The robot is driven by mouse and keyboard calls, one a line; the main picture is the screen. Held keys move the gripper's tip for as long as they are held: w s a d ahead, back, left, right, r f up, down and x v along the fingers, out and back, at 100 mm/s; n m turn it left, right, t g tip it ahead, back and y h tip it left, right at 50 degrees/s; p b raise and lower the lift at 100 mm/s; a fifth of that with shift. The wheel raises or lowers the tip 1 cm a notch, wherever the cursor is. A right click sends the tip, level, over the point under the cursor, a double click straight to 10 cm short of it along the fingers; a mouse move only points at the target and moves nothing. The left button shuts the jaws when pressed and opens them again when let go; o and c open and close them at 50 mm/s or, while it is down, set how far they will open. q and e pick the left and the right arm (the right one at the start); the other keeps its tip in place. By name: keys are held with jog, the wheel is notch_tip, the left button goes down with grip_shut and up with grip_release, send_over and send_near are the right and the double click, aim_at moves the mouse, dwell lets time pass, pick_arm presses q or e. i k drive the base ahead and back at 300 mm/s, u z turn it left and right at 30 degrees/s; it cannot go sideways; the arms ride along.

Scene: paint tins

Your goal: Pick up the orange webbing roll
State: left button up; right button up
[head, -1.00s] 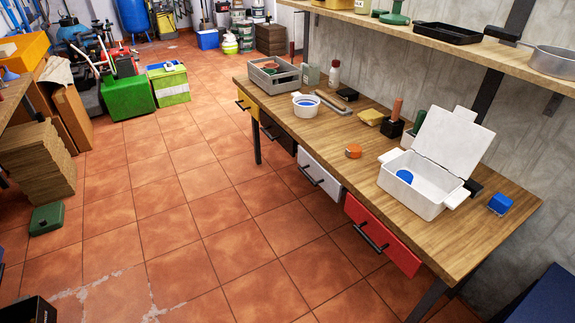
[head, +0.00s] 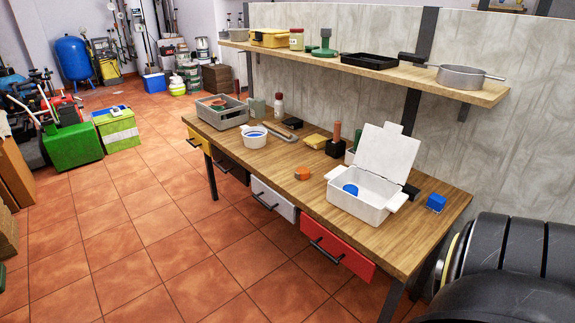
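The orange webbing roll (head: 303,174) looks like a small, short orange piece with a darker side. It lies on the wooden workbench (head: 262,183) near its front edge, left of an open white box (head: 359,197) and above the white and red drawers. It stands apart from its neighbours, with bare wood around it. Neither of my grippers is in view.
Behind the roll are a yellow block (head: 316,141) and a black holder (head: 335,148). A white pot (head: 254,137) and a grey crate (head: 222,112) stand further left. A shelf (head: 365,72) hangs above. Dark tyre-like shapes (head: 500,262) fill the lower right. Tiled floor (head: 150,230) is open in front.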

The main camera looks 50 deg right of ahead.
aim_at(302, 174)
jog(key=z, duration=0.1)
jog(key=i, duration=1.9)
jog(key=z, duration=1.1)
jog(key=i, duration=1.25)
jog(key=z, duration=1.2)
